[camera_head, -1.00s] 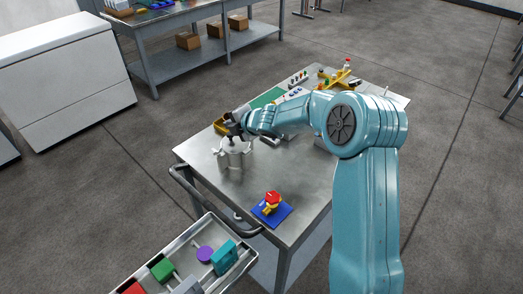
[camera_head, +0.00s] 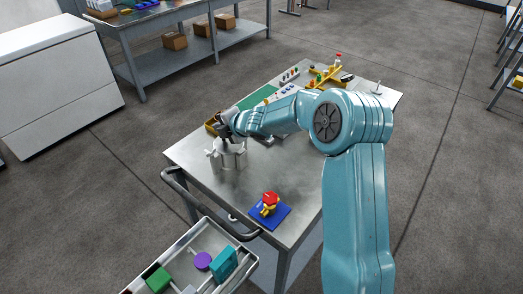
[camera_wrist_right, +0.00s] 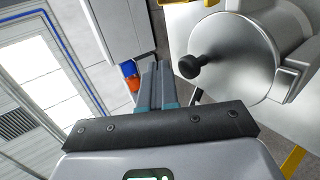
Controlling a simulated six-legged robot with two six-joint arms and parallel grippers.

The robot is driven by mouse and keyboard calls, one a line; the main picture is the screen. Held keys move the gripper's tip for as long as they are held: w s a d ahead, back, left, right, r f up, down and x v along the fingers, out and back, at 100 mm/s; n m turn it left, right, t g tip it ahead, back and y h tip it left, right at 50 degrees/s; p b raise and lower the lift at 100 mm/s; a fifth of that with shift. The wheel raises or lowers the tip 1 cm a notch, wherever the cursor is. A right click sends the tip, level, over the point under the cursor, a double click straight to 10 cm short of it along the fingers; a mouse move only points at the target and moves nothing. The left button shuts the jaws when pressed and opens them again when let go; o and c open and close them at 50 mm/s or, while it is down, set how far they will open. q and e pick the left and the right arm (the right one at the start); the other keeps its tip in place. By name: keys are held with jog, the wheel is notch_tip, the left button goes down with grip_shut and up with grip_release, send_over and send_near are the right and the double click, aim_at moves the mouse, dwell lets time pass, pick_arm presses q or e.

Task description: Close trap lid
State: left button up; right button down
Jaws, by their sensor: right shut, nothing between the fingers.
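The silver trap (camera_head: 229,160), a metal canister with side fittings, stands upright near the left edge of the steel cart. My right gripper (camera_head: 222,134) is over its top in the head view and hides part of it. In the wrist view the fingers (camera_wrist_right: 158,82) are shut with nothing between them. A round silver lid (camera_wrist_right: 240,60) with a black knob (camera_wrist_right: 194,66) shows right of the fingers, apart from them in the picture. I cannot tell how far the lid is open. My left gripper is not in view.
The cart top (camera_head: 310,190) has bare room right of the trap. A blue base with a red and yellow valve (camera_head: 270,204) sits near the front. Yellow and small parts (camera_head: 325,78) lie at the back. An open drawer (camera_head: 190,240) juts out at the front left.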

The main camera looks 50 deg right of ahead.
jog(key=shift+w, duration=0.1)
jog(key=p+v, duration=0.2)
jog(key=v, duration=1.4)
jog(key=shift+p, duration=0.35)
